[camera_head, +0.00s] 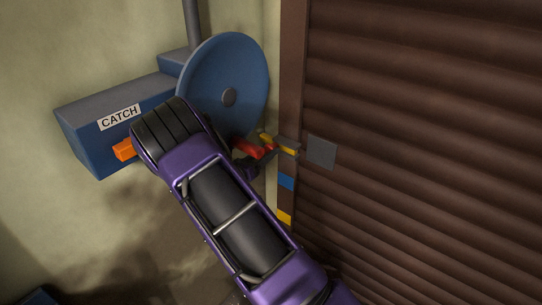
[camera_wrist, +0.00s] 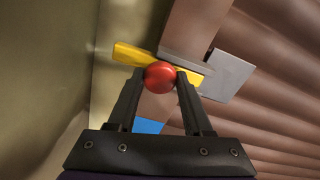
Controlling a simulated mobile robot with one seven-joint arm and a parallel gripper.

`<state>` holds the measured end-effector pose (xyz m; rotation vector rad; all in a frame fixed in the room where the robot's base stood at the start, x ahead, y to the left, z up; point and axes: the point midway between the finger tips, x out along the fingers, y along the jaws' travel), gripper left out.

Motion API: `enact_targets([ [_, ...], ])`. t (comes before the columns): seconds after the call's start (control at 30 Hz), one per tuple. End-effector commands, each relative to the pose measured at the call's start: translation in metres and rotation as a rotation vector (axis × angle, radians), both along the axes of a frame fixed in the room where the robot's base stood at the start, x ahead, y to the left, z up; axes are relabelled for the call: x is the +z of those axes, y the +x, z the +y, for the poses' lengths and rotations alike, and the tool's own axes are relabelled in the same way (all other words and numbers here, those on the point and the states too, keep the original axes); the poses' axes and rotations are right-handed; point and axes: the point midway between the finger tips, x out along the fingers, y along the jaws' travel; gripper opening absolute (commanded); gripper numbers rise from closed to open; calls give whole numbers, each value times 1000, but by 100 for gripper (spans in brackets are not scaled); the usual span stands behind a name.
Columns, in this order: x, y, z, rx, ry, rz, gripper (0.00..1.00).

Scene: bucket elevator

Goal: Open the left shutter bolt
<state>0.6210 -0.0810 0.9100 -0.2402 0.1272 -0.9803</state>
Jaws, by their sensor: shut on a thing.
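The left shutter bolt is a yellow bar (camera_head: 287,150) with a red knob (camera_head: 249,147). It lies across the brown door frame at the left edge of the shutter. In the wrist view the red round knob (camera_wrist: 159,77) sits between the two dark fingertips of my gripper (camera_wrist: 160,82), which is shut on it. The yellow bar (camera_wrist: 128,54) runs behind the knob, partly under a grey bracket (camera_wrist: 185,61). A grey square plate (camera_head: 321,151) is on the shutter just right of the bar. My arm hides part of the gripper in the head view.
The brown ribbed shutter (camera_head: 430,120) fills the right side. A blue wheel (camera_head: 245,75) and a blue box labelled CATCH (camera_head: 90,140) with an orange part (camera_head: 123,150) stand on the left wall, close to my arm. Blue (camera_head: 286,182) and yellow (camera_head: 284,217) patches mark the frame below the bolt.

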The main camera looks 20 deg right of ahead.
Motion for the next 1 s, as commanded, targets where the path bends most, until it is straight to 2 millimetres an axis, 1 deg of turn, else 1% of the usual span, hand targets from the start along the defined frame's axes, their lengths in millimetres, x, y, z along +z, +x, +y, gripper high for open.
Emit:
enact_targets([
  [0.13,0,0,1,2,1,2,0],
  [0.17,0,0,1,2,2,2,54],
  [0.3,0,0,0,1,1,2,79],
  [0.33,0,0,0,2,1,2,81],
  [0.67,0,-2,3,2,1,1,81],
  [0.77,0,-7,11,4,2,1,81],
  [0.83,0,-13,21,4,2,3,81],
  [1.0,0,-35,55,6,2,2,81],
])
